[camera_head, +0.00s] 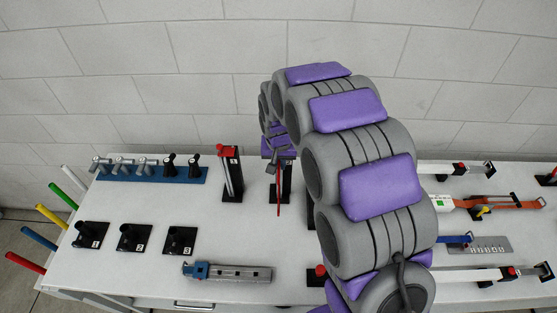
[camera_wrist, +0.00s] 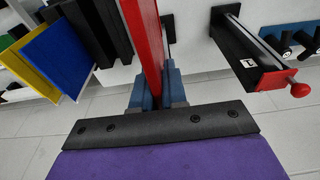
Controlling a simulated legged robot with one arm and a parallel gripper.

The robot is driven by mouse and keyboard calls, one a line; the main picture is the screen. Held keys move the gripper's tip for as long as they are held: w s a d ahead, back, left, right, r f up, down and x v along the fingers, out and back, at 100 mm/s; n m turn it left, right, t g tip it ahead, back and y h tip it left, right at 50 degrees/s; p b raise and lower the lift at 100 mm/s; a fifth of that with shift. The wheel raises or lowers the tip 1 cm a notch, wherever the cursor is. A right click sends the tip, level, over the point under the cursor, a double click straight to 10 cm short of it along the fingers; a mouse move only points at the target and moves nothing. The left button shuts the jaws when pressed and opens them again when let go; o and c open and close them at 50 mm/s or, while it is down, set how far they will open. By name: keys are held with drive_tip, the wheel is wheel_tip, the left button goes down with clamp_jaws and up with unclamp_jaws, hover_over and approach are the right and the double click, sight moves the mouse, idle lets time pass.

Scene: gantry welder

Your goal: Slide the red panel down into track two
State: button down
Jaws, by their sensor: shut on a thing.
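The thin red panel (camera_wrist: 148,45) stands between the blue fingers of my gripper (camera_wrist: 157,92) in the wrist view, and the gripper is shut on it. In the head view the red panel (camera_head: 279,197) is a narrow upright strip, seen edge-on in front of a black track stand (camera_head: 287,182), below my gripper (camera_head: 276,158). This stand is just right of the black track marked 1 (camera_head: 232,185). The stand's number is hidden, and I cannot tell whether the panel's edge sits in its slot. Track 1 (camera_wrist: 236,42) is at the right in the wrist view.
My arm hides the table's middle right. Blue (camera_wrist: 58,55) and yellow (camera_wrist: 35,68) panels are close on the left in the wrist view, beside black uprights (camera_wrist: 95,30). A blue rack (camera_head: 150,173), numbered black blocks (camera_head: 134,238) and a grey rail (camera_head: 235,273) occupy the table's left.

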sight(279, 163)
drive_tip(key=shift+f+b, duration=1.2)
drive_tip(key=shift+f, duration=3.65)
drive_tip(key=c, duration=1.1)
unclamp_jaws()
drive_tip(key=r, duration=0.5)
drive_tip(key=s+r, duration=0.1)
drive_tip(key=r, duration=0.4)
drive_tip(key=s+r, duration=0.1)
drive_tip(key=r, duration=0.5)
drive_tip(key=shift+s+r, duration=0.1)
drive_tip(key=shift+s, duration=0.1)
drive_tip(key=shift+s+d+r, duration=0.1)
drive_tip(key=shift+s+r, duration=0.1)
drive_tip(key=shift+r, duration=0.15)
drive_tip(key=s+d+g+b, duration=0.1)
drive_tip(key=s+d+b, duration=0.1)
drive_tip(key=s+d, duration=0.55)
drive_tip(key=s+d+g+b, duration=0.1)
drive_tip(key=s+d+b, duration=0.25)
drive_tip(key=s, duration=0.65)
drive_tip(key=s+d+f+b, duration=0.1)
drive_tip(key=s+d+f, duration=0.1)
drive_tip(key=s, duration=0.6)
drive_tip(key=s+d+f+g+b, duration=0.1)
drive_tip(key=s+d+f, duration=0.1)
drive_tip(key=s, duration=0.7)
drive_tip(key=shift+s+d+g, duration=0.15)
drive_tip(key=shift+s+g, duration=0.1)
drive_tip(key=shift+g, duration=0.05)
